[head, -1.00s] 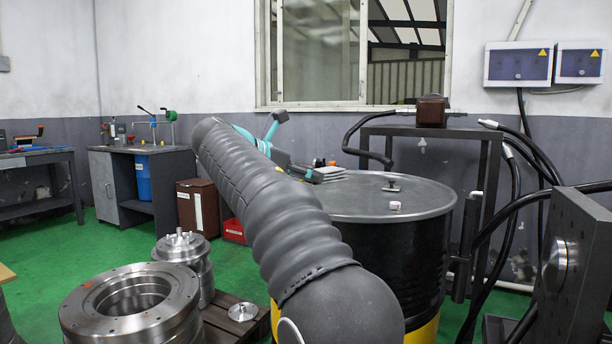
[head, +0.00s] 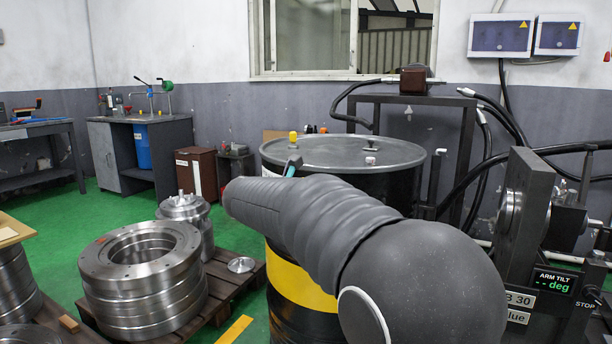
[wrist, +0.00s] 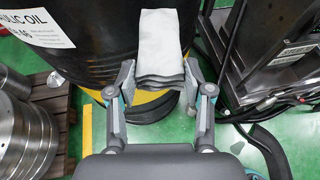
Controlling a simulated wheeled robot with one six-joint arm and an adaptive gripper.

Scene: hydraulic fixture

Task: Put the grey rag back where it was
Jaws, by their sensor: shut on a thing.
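The grey rag (wrist: 160,40) is a pale, folded, layered cloth in the wrist view. My gripper (wrist: 160,76) is shut on it, with one finger on each side of its near end. The rag is in front of the black and yellow drum (wrist: 100,62), above the floor; I cannot tell whether it touches the drum. In the head view my arm covers the gripper and rag, and only a small teal part shows at the front edge of the drum (head: 400,190).
A dark fixture (head: 525,205) with hoses and a display stands right. Steel rings (head: 110,285) sit on a pallet at left. Green floor (head: 85,235) is open behind.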

